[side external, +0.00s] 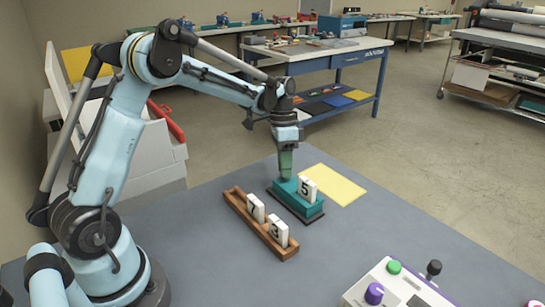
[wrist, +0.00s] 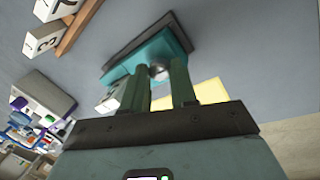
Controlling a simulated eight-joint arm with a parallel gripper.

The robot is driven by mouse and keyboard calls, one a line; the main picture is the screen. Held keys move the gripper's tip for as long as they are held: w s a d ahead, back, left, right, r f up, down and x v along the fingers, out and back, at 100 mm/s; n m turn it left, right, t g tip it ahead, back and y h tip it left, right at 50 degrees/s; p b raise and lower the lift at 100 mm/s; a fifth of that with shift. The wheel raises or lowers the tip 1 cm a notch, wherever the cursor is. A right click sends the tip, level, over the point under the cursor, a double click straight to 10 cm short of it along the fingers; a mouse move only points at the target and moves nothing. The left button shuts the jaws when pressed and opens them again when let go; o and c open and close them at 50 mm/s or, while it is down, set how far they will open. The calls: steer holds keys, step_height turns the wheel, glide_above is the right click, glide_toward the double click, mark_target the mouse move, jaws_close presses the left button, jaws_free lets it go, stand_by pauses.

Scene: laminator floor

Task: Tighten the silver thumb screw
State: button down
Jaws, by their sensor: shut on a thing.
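The silver thumb screw (wrist: 158,71) shows in the wrist view as a small round metal knob on the teal block (wrist: 182,40). My gripper (wrist: 162,68) is shut on it, with one green finger at each side. In the side view my gripper (side external: 285,177) points straight down onto the left end of the teal block (side external: 302,201), and the fingers hide the screw there. A white tile marked 5 (side external: 308,188) stands upright on the block, to the right of my fingers. The block sits on a dark base.
A wooden rack (side external: 238,204) with two white numbered tiles (side external: 257,208) lies left of the block. A yellow sheet (side external: 335,184) lies behind it to the right. A control box (side external: 395,285) with knobs stands at the front right. The grey table between is clear.

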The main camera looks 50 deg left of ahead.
stand_by(0.3)
steer(key=c, duration=0.9)
jaws_free()
steer(key=v, duration=1.2)
steer(key=s+d+r+n+t+y, duration=0.2)
steer(key=s+d+n+t, duration=0.15)
steer(key=s+d, duration=0.4)
steer(key=s+d+f+t, duration=0.1)
steer(key=s, duration=0.2)
steer(key=s+d+f+n+t, duration=0.1)
steer(key=s+f+t, duration=0.1)
steer(key=s+d+f+n+t, duration=0.1)
steer(key=s+f+t, duration=0.1)
steer(key=s, duration=0.1)
steer(key=shift+s+d+f, duration=0.15)
steer(key=shift+s+d, duration=0.1)
steer(key=shift+s, duration=0.05)
